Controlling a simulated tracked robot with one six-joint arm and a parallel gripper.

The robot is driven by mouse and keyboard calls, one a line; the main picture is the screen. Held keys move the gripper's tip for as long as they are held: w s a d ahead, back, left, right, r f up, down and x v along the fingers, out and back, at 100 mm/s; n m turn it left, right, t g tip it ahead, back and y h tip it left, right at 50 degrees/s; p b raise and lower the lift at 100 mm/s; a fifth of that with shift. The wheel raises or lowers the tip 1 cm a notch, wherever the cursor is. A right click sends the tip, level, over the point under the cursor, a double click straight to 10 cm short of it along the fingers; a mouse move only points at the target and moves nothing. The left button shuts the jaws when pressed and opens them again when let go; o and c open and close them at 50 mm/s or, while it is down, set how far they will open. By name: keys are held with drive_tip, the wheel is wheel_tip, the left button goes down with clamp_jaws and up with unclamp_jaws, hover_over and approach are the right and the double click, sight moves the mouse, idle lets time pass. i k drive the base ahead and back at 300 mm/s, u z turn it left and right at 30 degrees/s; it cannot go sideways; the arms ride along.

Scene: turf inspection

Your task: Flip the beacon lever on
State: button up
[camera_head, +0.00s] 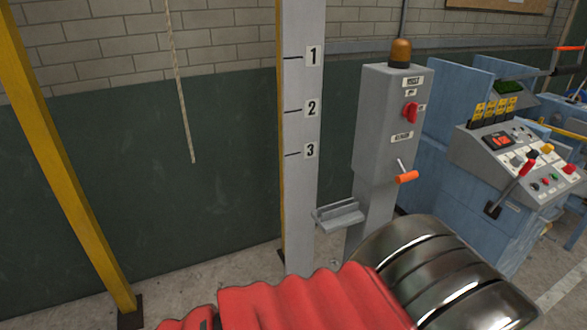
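A grey control pedestal (378,125) stands right of centre, with an amber beacon lamp (401,53) on its top. I cannot tell from the lamp whether it is lit. A lever with an orange grip (406,177) and a short metal rod sticks out of the pedestal's front, below a small label that looks like it reads "BEACON". The rod slopes down to the grip. A red knob (411,112) sits higher on the same face, under two more labels. My gripper is not in view, and nothing is seen touching the lever.
A grey post (301,190) marked 1, 2, 3 stands left of the pedestal, with a small grey bracket (339,216) low between them. A blue console (515,140) with red and black levers stands close at right. A rope (181,80) hangs before the wall; a yellow post (65,150) is at left.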

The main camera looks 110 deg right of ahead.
sight(405, 177)
drive_tip(key=z, duration=4.85)
